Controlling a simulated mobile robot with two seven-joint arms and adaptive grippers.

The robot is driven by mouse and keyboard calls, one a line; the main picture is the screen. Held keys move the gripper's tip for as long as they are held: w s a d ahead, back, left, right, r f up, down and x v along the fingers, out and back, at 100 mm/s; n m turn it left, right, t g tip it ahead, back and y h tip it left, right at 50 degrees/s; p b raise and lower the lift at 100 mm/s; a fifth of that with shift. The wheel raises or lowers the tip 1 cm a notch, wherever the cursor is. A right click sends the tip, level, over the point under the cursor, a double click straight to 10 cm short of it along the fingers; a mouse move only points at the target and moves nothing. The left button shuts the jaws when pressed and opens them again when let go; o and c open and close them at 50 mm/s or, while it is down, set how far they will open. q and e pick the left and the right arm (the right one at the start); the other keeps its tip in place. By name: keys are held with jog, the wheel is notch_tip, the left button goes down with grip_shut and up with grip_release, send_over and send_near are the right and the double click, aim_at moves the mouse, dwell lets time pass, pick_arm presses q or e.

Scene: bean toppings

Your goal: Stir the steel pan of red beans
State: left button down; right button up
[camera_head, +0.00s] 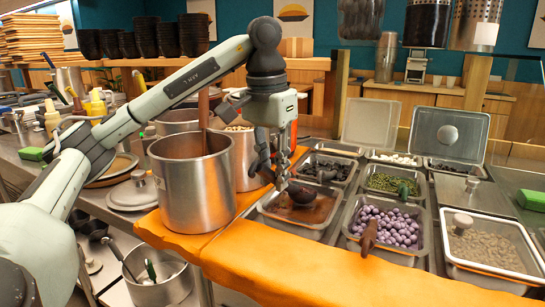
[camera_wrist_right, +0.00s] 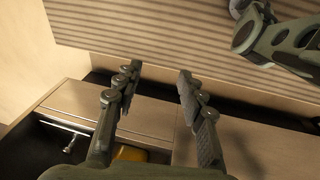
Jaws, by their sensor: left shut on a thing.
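A rectangular steel pan (camera_head: 322,225) with reddish-brown contents sits in the counter, in the middle of the head view. My left gripper (camera_head: 281,177) points down over the pan's left side. It is shut on a dark ladle (camera_head: 304,194), whose rounded end is low in the pan. The ladle's handle is mostly hidden by the fingers, and I cannot tell how deep its end sits. My right gripper (camera_wrist_right: 158,75) shows in the right wrist view, with its fingers apart and nothing between them.
A large steel pot (camera_head: 190,190) with a wooden stick stands left of my left gripper. Pans of purple balls (camera_head: 386,226), green beans (camera_head: 392,184) and pale beans (camera_head: 486,250) lie to the right. Wooden drawers (camera_wrist_right: 90,115) show below my right gripper.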

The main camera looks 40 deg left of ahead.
aim_at(272, 183)
pick_arm(q)
notch_tip(272, 183, down, 2)
jog(key=shift+w+f, duration=0.1)
jog(key=shift+f, duration=0.15)
jog(key=shift+f+b, duration=0.3)
jog(key=shift+f, duration=0.35)
jog(key=f+t+b, duration=0.1)
jog(key=b, duration=0.1)
jog(key=shift+s+b, duration=0.35)
jog(key=shift+s, duration=0.05)
jog(key=shift+s+f+t+b, duration=0.2)
jog(key=shift+f+t+b, duration=0.2)
jog(key=shift+b, duration=0.75)
pick_arm(e)
jog(key=w+r+t, duration=0.1)
jog(key=w+r, duration=0.3)
jog(key=r, duration=1.2)
jog(key=shift+a, duration=0.35)
pick_arm(q)
jog(key=shift+d, duration=0.1)
